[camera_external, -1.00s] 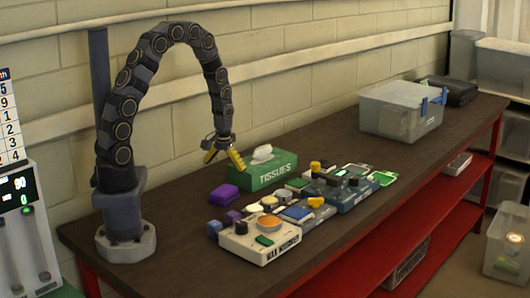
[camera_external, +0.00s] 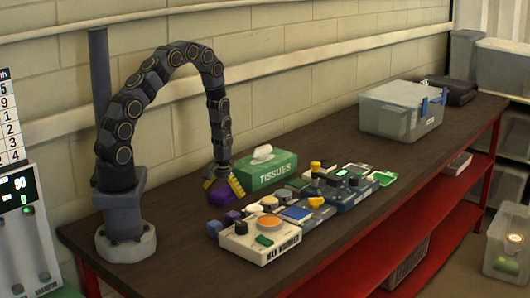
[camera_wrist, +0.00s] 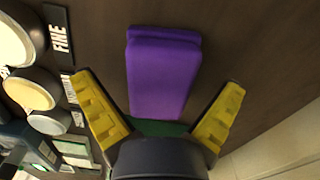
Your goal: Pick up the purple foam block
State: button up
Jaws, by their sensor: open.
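The purple foam block (camera_external: 221,195) lies on the dark bench top, left of the green tissue box, and is partly hidden behind my gripper in the external view. In the wrist view the purple block (camera_wrist: 163,75) lies lengthwise ahead of and between the fingers. My gripper (camera_external: 223,187) is low over the block, pointing down. Its yellow fingers (camera_wrist: 161,105) are spread apart in the wrist view, one on each side of the block's near end, with a gap on both sides. Whether the fingertips reach the bench is unclear.
The green tissue box (camera_external: 266,172) stands close to the right of my gripper. A white control panel (camera_external: 259,245) with knobs and several other devices fill the bench in front. A clear lidded bin (camera_external: 400,112) stands farther back. Bare bench lies left of the block.

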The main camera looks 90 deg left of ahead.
jog(key=c, duration=1.2)
jog(key=shift+r, duration=0.1)
jog(key=shift+c, duration=0.2)
